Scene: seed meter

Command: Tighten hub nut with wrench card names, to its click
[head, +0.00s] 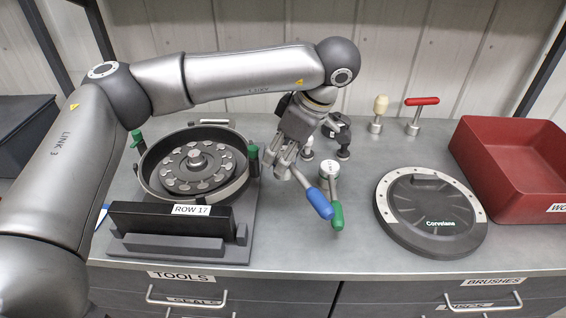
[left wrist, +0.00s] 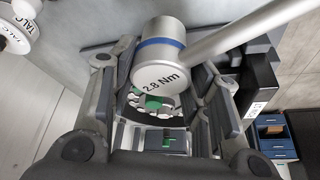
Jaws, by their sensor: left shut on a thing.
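The seed meter (head: 197,165) is an open round housing on a dark stand marked ROW 17, with a plate of several grey discs inside. The hub nut (head: 195,158) shows at the plate's middle. My left gripper (head: 284,168) is shut on a blue-handled wrench (head: 319,203), right of the meter and above the bench. In the left wrist view the wrench head (left wrist: 160,62) has a blue band and reads 2.8 Nm. A green-handled wrench (head: 336,213) is just beside it. No card text is readable; a white and blue edge (head: 102,214) shows left of the stand. My right gripper is out of view.
A round lid (head: 432,240) lies on the bench to the right, with a red bin (head: 510,190) beyond it. A cream-knobbed tool (head: 379,106) and a red T-handled tool (head: 421,102) stand at the back. Bench space before the wrenches is clear.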

